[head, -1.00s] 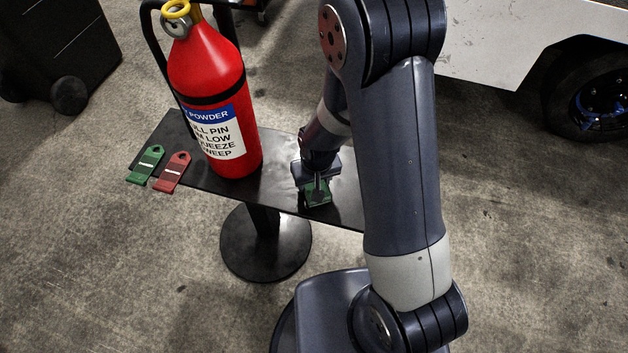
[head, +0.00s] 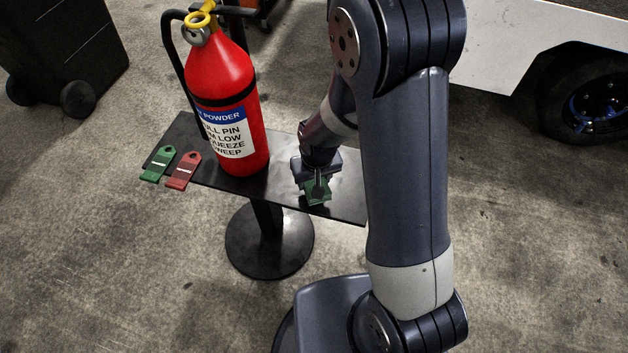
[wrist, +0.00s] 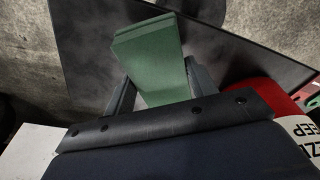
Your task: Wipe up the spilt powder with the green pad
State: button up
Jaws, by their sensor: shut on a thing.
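My gripper (head: 317,186) is shut on the green pad (head: 318,195), above the right part of the black tabletop (head: 345,200). In the wrist view the pad (wrist: 150,62) sticks out as a pale green block between my two fingers (wrist: 160,90). I cannot tell whether its far end touches the tabletop. I cannot make out the spilt powder for certain in either view; my arm and the pad hide part of the tabletop.
A red fire extinguisher (head: 225,100) stands on the table left of my gripper. A green tag (head: 157,164) and a red tag (head: 183,171) lie at the table's left end. A dark bin (head: 65,50) and a white vehicle (head: 500,45) stand beyond.

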jog(key=shift+r+p, duration=0.7)
jog(key=shift+r, duration=0.55)
jog(key=shift+w+d+r, duration=0.15)
jog(key=w+d+r+m+p, duration=0.1)
jog(key=w+d+r+p, duration=0.1)
jog(key=d, duration=0.3)
jog(key=w+d+r+m+p, duration=0.1)
jog(key=w+d+r+p, duration=0.1)
jog(key=d+r+p, duration=0.2)
jog(key=shift+w+d+m, duration=0.4)
jog(key=shift+d, duration=0.45)
